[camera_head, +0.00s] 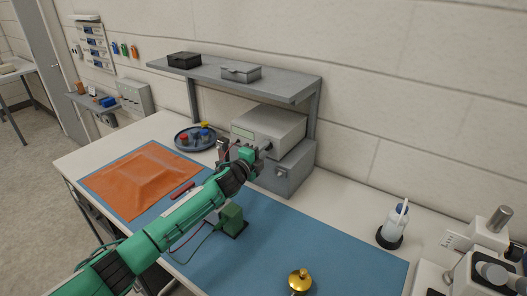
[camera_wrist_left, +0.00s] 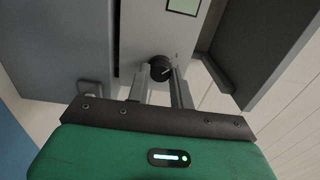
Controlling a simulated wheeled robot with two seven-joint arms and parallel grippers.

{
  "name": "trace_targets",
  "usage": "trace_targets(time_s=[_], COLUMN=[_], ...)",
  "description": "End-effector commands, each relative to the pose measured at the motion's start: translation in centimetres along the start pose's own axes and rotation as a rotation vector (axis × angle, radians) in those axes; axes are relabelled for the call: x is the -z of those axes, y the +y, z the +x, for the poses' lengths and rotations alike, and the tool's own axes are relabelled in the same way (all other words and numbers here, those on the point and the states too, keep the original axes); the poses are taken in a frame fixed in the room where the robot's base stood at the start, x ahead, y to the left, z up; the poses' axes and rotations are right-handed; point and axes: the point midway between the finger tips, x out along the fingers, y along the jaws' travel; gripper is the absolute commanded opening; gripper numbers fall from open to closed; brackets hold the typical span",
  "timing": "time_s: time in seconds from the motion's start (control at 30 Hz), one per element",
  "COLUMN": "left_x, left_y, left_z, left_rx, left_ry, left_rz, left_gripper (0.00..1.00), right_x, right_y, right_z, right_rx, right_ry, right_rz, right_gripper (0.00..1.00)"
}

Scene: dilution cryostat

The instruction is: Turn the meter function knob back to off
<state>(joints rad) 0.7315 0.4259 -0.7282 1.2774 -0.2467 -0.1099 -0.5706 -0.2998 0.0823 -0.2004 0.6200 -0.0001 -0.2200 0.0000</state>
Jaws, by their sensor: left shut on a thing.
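The meter (camera_head: 275,121) is a pale grey box with a small greenish display, standing under the shelf at the back of the bench. Its front also shows in the left wrist view (camera_wrist_left: 143,32). The function knob (camera_wrist_left: 159,66) is round and black with a pale pointer line. My left gripper (camera_wrist_left: 161,74) is shut on the knob, with one finger at each side of it. In the head view my left gripper (camera_head: 262,150) is at the meter's front and hides the knob. My right gripper is not in view.
A darker grey box (camera_head: 288,172) sits below the meter. A round tray (camera_head: 187,146) with coloured pieces stands to the left. An orange mat (camera_head: 137,180), a green block (camera_head: 232,219) and a brass piece (camera_head: 299,280) are in front. The blue mat's middle (camera_head: 272,236) is clear.

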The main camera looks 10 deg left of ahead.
Motion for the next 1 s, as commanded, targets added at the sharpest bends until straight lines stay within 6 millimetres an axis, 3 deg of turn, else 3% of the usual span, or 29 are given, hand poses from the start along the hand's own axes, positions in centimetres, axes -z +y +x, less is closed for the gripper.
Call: trace_targets(time_s=[0.03,0.13,0.57,1.0], left_x=[-0.1,-0.1,-0.1,-0.1], left_y=[0.1,0.1,0.2,0.4], left_z=[0.0,0.0,-0.7,-7.8], left_rx=[-0.001,-0.001,-0.002,-0.002], left_ry=[-0.001,-0.001,-0.002,0.000], left_rz=[-0.001,-0.001,0.001,0.002], left_gripper=[0.25,0.44,0.44,0.44], right_x=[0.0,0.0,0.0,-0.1], right_y=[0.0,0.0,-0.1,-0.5], right_z=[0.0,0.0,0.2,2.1], right_rx=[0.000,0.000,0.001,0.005], right_ry=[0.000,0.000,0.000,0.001], right_rz=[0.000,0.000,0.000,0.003], right_gripper=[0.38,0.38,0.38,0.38])
